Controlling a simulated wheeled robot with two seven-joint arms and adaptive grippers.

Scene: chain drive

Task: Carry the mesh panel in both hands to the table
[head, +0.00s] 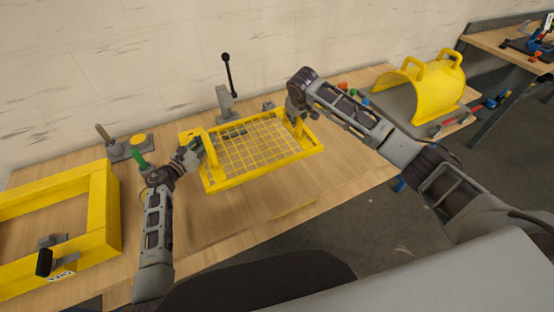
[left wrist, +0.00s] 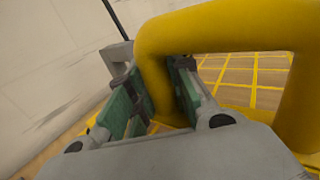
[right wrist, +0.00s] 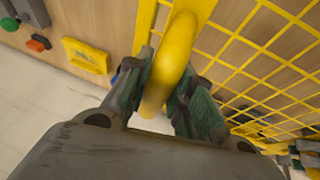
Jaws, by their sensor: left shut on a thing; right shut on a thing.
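The yellow mesh panel (head: 262,172) is over the wooden table (head: 225,230) in the head view, with a handle at each end. I cannot tell whether its frame touches the tabletop. My left gripper (head: 196,154) is shut on the left handle, whose thick yellow bar (left wrist: 215,32) fills much of the left wrist view, between the green finger pads. My right gripper (head: 296,112) is at the right handle; in the right wrist view its green-padded fingers are closed around the yellow bar (right wrist: 172,62). The right fingertips are partly hidden in the head view.
A large yellow frame (head: 102,215) lies at the left of the table. A curved yellow guard (head: 432,90) sits at the right end. The front middle of the tabletop is clear.

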